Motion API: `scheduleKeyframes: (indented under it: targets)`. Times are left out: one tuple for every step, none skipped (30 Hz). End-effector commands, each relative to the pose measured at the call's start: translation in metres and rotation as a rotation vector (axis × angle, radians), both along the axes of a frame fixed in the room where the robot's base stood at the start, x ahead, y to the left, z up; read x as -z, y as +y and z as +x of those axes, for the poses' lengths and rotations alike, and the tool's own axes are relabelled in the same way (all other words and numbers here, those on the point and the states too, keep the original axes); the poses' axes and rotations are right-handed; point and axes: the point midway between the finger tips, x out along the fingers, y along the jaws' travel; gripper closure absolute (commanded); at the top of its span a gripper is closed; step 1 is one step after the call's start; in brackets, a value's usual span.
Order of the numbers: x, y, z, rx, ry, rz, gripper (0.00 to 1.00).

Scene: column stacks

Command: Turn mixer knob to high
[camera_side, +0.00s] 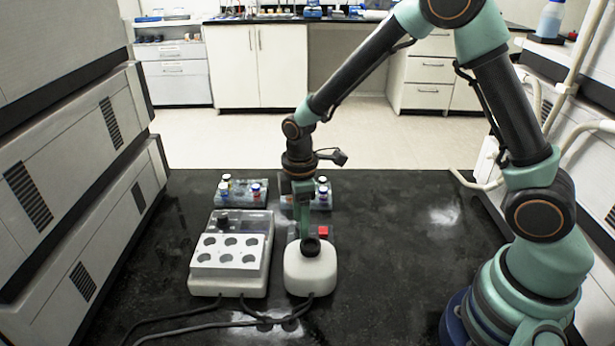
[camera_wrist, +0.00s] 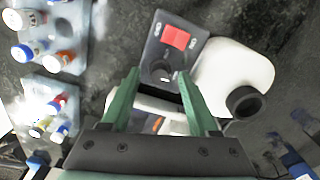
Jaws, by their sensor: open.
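The mixer is a white rounded body (camera_side: 310,270) with a black round cup on top, and it also shows in the wrist view (camera_wrist: 228,75). Its dark control panel (camera_wrist: 192,28) carries a red switch (camera_wrist: 175,37), seen also in the side view (camera_side: 323,231). The dark round knob (camera_wrist: 160,70) sits on this panel beside the switch. My gripper (camera_wrist: 158,78) is open with green fingers, and the knob appears between or just beyond the fingertips. I cannot tell whether they touch it. In the side view my gripper (camera_side: 304,232) points down behind the mixer's cup and hides the knob.
A white block heater (camera_side: 229,262) with several round wells stands left of the mixer. Two racks of small vials (camera_side: 242,191) stand behind; they show at left in the wrist view (camera_wrist: 52,58). Cables run along the front. The black bench is clear at right.

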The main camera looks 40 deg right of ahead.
Motion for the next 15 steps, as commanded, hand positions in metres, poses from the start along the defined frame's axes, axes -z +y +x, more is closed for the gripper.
scheduleKeyframes:
  targets:
    - [0.0032,0.0000,-0.0001,0.000,0.000,0.000,0.39]
    - [0.0044,0.0000,0.0000,0.000,0.000,0.000,0.39]
    - [0.0057,0.0000,0.0001,0.000,-0.001,0.000,0.39]
    - [0.0063,0.0000,0.0002,0.000,-0.001,0.000,0.39]
    - [0.0067,0.0000,0.0002,0.000,-0.001,0.000,0.39]
    - [0.0069,0.0000,0.0002,0.000,-0.001,0.000,0.39]
    - [0.0069,0.0000,0.0002,0.000,-0.001,0.000,0.39]
    - [0.0069,0.0001,0.0003,0.000,-0.001,0.000,0.39]
    - [0.0068,0.0001,0.0003,0.000,-0.001,0.000,0.39]
    - [0.0067,0.0001,0.0003,0.000,-0.001,0.000,0.39]
    - [0.0067,0.0001,0.0003,0.000,-0.001,0.000,0.39]
    - [0.0066,0.0001,0.0003,0.000,-0.001,0.000,0.47]
    - [0.0065,0.0001,0.0003,0.000,-0.001,0.000,0.58]
    - [0.0065,0.0001,0.0003,0.000,-0.001,0.000,0.70]
    - [0.0065,0.0001,0.0003,0.000,-0.001,0.000,0.85]
